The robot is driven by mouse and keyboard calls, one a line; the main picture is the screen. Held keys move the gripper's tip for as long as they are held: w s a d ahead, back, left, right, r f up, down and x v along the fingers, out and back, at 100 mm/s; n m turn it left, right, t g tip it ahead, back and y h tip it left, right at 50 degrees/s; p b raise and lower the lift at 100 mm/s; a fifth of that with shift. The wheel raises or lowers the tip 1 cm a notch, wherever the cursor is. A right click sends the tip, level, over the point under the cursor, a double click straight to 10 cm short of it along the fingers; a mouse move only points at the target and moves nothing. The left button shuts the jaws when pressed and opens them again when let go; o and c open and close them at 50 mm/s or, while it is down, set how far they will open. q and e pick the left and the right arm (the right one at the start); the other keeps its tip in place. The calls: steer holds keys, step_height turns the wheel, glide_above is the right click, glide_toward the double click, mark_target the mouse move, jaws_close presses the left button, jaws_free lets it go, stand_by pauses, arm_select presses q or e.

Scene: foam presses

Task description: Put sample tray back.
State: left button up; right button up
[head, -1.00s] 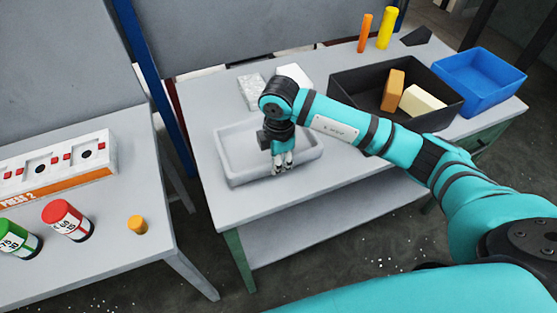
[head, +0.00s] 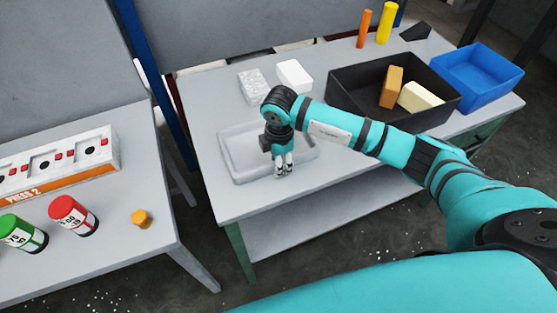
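The sample tray (head: 232,157) is a shallow light grey tray in the head view. It looks level and rests on, or is very close to, the grey table top, near its left end. It looks empty where I can see inside. My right gripper (head: 284,171) points down at the tray's front wall, with its fingers close together on the rim. The fingers and wrist hide part of the front rim and the tray's inside. My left gripper is not in view.
Behind the tray lie a speckled block (head: 252,86) and a white block (head: 294,75). A black bin (head: 350,97) with two foam blocks and a blue bin (head: 487,92) stand to the right. A separate table (head: 95,260) at left holds canisters and a press panel.

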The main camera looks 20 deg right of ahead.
step_height(320, 180, up, 12)
steer(key=b, duration=0.3)
steer(key=shift+s+b, duration=0.3)
stand_by(0.4)
